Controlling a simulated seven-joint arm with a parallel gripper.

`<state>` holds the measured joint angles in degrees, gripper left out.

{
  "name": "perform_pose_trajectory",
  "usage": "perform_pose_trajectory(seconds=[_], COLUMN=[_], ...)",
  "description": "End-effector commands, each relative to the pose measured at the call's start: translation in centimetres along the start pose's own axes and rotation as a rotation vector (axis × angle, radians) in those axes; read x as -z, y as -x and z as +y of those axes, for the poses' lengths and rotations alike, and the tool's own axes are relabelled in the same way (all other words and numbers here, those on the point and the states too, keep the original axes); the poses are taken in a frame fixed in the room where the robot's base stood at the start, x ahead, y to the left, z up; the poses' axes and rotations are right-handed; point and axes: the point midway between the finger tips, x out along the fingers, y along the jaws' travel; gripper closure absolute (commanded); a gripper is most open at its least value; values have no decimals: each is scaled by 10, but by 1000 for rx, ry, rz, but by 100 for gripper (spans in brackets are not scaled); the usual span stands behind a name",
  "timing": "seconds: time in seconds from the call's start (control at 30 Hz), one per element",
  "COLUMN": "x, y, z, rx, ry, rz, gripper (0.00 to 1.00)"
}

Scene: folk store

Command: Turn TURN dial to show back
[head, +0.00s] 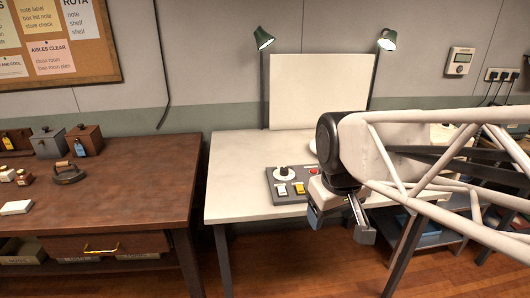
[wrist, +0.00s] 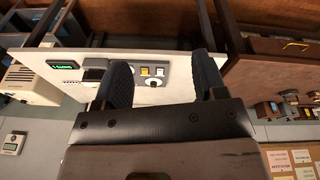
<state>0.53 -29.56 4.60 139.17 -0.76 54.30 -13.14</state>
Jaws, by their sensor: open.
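The dial (head: 283,172), a dark knob on a round white disc, sits at the back left of a grey control panel (head: 271,193) on the pale workbench. Its lettering and pointer are too small to read. My gripper (head: 341,218) is open and empty, at the bench's front edge, right of the panel and apart from the dial. In the wrist view, upside down, the panel (wrist: 150,80) shows between and beyond the fingers of my gripper (wrist: 161,58). The dial's setting cannot be told there.
The panel also has a white switch (head: 281,189), a yellow switch (head: 299,188) and a red button (head: 312,171). A green-lit display (wrist: 65,66) shows in the wrist view. A brown table (head: 130,180) stands left. Bench left of the panel is clear.

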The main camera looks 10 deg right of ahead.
Motion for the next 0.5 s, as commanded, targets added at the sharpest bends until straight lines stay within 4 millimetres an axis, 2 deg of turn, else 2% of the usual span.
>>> perform_pose_trajectory(seconds=[0.03,0.5], x=[12,116], y=[0,-11], z=[3,30], rx=[1,20], ry=[36,425], rz=[-7,-52], gripper=[35,35])
